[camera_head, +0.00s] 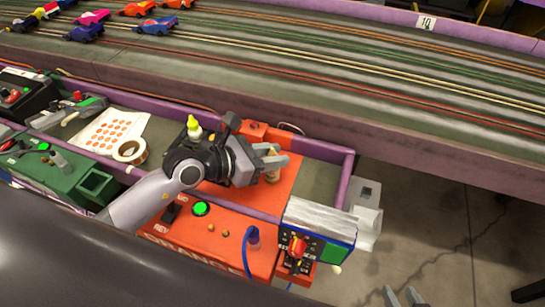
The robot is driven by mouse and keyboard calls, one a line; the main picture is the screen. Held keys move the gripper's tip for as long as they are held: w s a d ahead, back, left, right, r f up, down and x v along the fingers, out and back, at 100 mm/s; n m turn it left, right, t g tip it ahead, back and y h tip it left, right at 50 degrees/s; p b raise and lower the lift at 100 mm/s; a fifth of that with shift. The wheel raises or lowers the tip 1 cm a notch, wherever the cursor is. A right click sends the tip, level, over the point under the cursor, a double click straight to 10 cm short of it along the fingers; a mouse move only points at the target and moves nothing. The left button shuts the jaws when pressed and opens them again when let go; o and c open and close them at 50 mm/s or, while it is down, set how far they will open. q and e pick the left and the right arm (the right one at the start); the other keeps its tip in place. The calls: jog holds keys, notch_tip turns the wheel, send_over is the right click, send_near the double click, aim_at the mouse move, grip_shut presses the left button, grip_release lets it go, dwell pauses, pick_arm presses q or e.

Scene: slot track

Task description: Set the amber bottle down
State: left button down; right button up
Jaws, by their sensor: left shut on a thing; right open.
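My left gripper (276,164) is shut on the amber bottle (272,176), a small tan-amber thing mostly hidden between its fingers. The bottle looks about upright over the orange panel (240,196) inside the purple-edged tray. I cannot tell whether its base touches the panel. My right gripper (405,298) is open and empty at the bottom edge, over the floor; only its fingertips show.
A yellow-capped bottle (194,126) shows just behind my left wrist. A tape roll (130,151) and a sticker sheet (112,131) lie to the left. An orange control box (205,240) stands in front, a switch box (298,250) at right. The slot track (330,75) runs behind.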

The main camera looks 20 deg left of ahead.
pick_arm(q)
jog(key=shift+f, duration=0.1)
jog(key=shift+f, duration=0.1)
jog(key=c, duration=0.8)
grip_release()
jog(key=shift+c, duration=0.2)
jog(key=shift+r, duration=0.2)
jog(key=v, duration=1.2)
jog(key=shift+p, duration=0.4)
